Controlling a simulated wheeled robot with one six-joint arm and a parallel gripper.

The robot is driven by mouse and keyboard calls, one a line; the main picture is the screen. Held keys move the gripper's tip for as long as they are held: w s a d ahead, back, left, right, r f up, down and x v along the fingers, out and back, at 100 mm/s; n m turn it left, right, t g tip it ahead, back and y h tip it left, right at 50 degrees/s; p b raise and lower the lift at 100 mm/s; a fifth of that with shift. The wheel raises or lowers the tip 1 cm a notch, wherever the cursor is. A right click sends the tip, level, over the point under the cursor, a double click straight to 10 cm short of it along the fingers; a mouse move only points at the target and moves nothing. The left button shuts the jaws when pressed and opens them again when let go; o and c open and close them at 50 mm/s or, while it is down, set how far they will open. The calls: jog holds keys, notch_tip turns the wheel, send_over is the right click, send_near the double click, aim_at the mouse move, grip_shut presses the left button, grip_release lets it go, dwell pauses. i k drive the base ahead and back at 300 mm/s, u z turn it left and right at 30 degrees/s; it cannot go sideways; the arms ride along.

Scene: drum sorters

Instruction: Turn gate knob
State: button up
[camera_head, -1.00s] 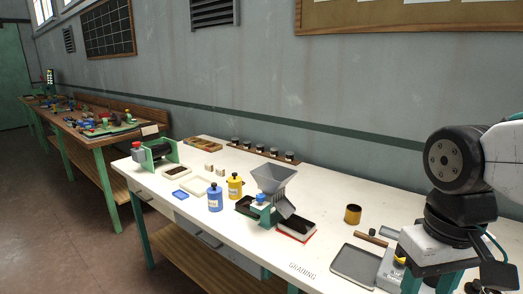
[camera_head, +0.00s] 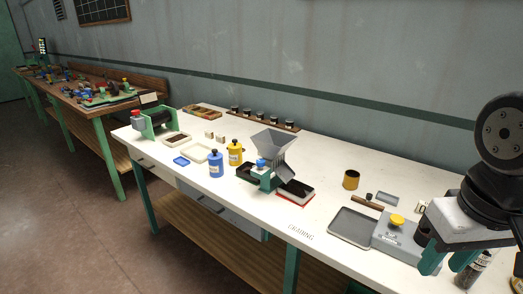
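The grey hopper (camera_head: 273,142) stands in the middle of the white bench on a green stand. A blue knob (camera_head: 261,163) sits on the left side of this stand, below the funnel. A dark tray with a red edge (camera_head: 295,190) lies under the chute at its right. My gripper (camera_head: 447,264) is at the lower right, far from the hopper and the blue knob. Its two green fingers point down and stand apart, with nothing seen between them.
A grey box with a yellow knob (camera_head: 397,220) and a grey tray (camera_head: 353,226) lie left of my gripper. A yellow-brown cup (camera_head: 351,180) stands behind them. Blue (camera_head: 216,168) and yellow bottles (camera_head: 235,155) stand left of the hopper. Bare bench lies in front of it.

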aim_at(260, 162)
jog(key=u, duration=0.55)
jog(key=k, duration=0.65)
jog(key=u, duration=0.55)
jog(key=i, duration=1.3)
jog(key=z, duration=0.9)
